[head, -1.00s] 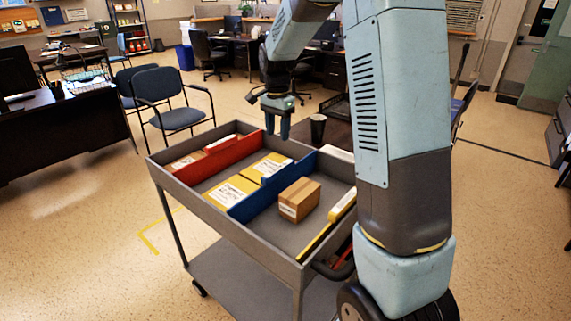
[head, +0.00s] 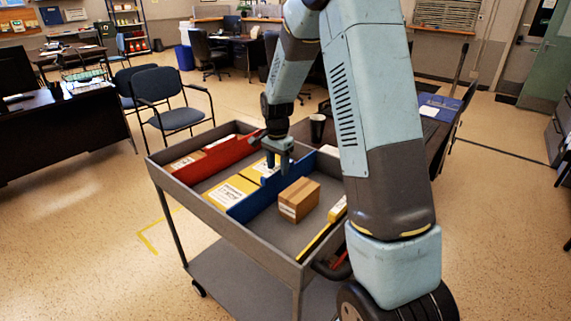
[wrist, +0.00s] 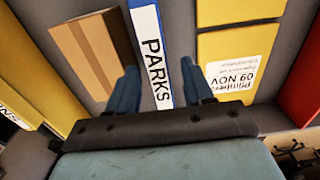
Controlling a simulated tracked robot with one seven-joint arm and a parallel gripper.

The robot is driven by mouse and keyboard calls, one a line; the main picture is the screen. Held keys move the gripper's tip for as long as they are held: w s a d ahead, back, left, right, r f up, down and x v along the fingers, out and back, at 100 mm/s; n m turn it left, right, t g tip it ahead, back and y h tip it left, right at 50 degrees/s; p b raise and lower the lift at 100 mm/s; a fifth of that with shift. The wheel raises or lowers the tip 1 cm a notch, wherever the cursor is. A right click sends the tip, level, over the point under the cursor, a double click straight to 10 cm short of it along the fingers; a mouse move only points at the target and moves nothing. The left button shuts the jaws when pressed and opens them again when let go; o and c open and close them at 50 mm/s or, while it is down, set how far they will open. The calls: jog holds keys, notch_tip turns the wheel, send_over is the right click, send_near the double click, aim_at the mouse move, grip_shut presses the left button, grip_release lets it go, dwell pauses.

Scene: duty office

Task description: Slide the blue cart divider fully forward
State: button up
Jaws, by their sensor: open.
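The blue divider (head: 250,205) stands across the grey cart's (head: 222,226) top tray, between yellow packets and a cardboard box. In the wrist view the divider (wrist: 153,60) shows a white label reading PARKS. My gripper (head: 278,168) points down over the divider's middle-to-far part, fingers apart. In the wrist view my gripper (wrist: 160,85) has one finger on each side of the divider in the picture, with nothing clamped between them. Whether the fingertips reach below the divider's top edge, or touch it, I cannot tell. My arm hides part of the cart's right side.
A cardboard box (head: 298,201) sits close right of the divider. Yellow packets (head: 232,190) lie left of it, then a red divider (head: 215,158). A yellow item (head: 337,209) is by the right wall.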

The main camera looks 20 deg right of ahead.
jog(key=shift+c, duration=0.4)
grip_shut()
